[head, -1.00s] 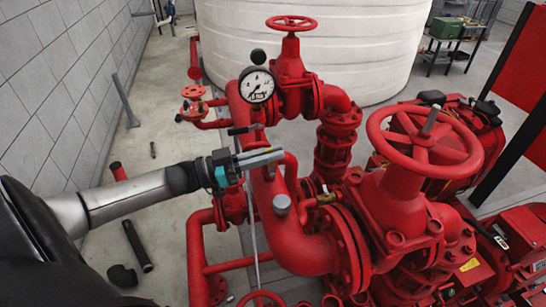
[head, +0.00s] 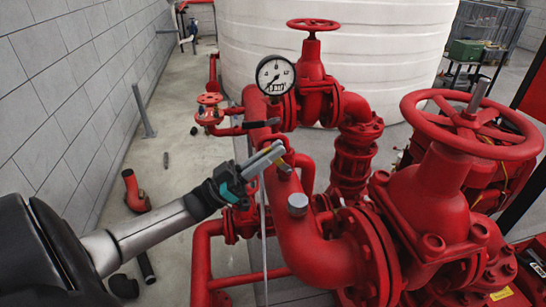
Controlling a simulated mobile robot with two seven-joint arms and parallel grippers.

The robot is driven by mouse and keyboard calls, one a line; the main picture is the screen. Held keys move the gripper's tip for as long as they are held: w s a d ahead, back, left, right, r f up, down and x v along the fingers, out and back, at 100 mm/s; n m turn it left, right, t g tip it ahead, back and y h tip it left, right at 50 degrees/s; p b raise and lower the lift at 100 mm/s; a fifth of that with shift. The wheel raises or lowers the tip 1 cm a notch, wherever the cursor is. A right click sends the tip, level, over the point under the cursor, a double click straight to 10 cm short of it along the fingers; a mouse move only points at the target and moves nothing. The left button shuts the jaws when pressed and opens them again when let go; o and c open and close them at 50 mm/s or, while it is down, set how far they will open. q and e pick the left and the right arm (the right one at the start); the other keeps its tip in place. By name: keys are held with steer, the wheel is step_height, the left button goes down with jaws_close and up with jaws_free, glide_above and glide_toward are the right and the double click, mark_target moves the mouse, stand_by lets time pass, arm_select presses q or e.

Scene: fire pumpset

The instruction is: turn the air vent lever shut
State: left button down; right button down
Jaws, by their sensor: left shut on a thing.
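My left gripper (head: 270,157) reaches in from the lower left over the large red pipe. Its fingers are shut on a small part at the pipe top, which I take to be the air vent lever (head: 287,160). Only a little yellowish detail shows at the fingertips; the fingers hide most of it, so its angle cannot be told. A grey round cap (head: 298,204) stands on the pipe just below the fingers. My right gripper is not in view.
A pressure gauge (head: 275,75) and a dark lever handle (head: 261,124) are just beyond the gripper. A large red handwheel (head: 425,120) stands at right. A white tank (head: 380,50) is behind. Loose pipe pieces (head: 134,192) lie on the floor at left.

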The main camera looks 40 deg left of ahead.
arm_select(q)
steer(key=shift+t, duration=0.3)
steer(key=c, duration=1)
jaws_free()
steer(key=shift+o, duration=0.2)
steer(key=shift+a+f, duration=0.1)
steer(key=b+v, duration=0.4)
steer(key=v, duration=1.1)
steer(key=shift+s+a, duration=0.1)
steer(key=shift+s, duration=0.05)
